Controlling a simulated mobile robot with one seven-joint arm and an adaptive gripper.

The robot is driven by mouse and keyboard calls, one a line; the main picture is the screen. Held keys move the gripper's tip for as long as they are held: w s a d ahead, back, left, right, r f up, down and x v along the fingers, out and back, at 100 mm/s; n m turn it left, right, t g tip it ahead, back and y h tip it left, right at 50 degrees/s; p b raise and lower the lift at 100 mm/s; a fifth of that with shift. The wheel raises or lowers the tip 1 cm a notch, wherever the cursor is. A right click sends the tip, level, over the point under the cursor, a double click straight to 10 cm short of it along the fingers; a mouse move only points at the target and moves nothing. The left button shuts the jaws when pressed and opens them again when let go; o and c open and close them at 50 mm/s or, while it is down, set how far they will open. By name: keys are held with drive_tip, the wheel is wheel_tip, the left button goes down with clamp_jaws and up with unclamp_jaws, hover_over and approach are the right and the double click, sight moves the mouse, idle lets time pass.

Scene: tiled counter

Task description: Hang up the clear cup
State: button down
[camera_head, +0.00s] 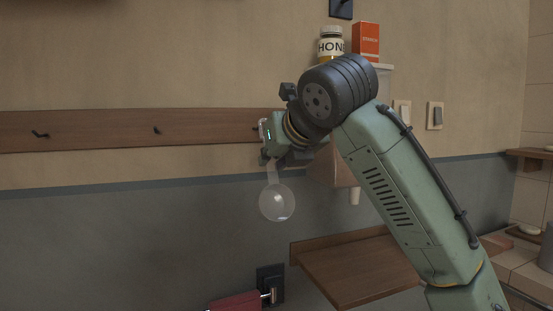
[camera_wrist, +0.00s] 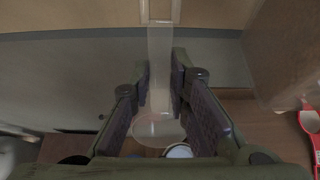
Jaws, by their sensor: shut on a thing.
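The clear cup (camera_head: 277,202) hangs bowl down below my gripper (camera_head: 272,158), with its see-through handle upright. My gripper is shut on the handle; in the wrist view the fingers (camera_wrist: 160,92) sit on both sides of the handle (camera_wrist: 160,60). The squared loop at the handle's end (camera_wrist: 160,8) sticks out past the fingers, and the bowl (camera_wrist: 158,130) lies nearer the palm. A wooden rail (camera_head: 95,132) on the wall carries dark hooks: a left hook (camera_head: 40,134), a middle hook (camera_head: 157,130) and a right one (camera_head: 254,128) close beside the gripper, partly hidden.
A shelf behind my arm holds a honey jar (camera_head: 331,45) and an orange box (camera_head: 366,42). Below is a wooden ledge (camera_head: 350,275). A red object (camera_head: 238,301) and a dark socket (camera_head: 270,278) are low down.

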drive_tip(key=w+a+f+p, duration=0.1)
drive_tip(key=w+a, duration=0.1)
drive_tip(key=w, duration=0.4)
idle(0.6)
drive_tip(key=shift+f, duration=0.15)
idle(0.5)
drive_tip(key=c, duration=1.4)
unclamp_jaws()
drive_tip(key=shift+c, duration=0.2)
drive_tip(key=shift+s+d, duration=0.1)
drive_tip(key=v, duration=1.1)
drive_tip(key=shift+s, duration=0.35)
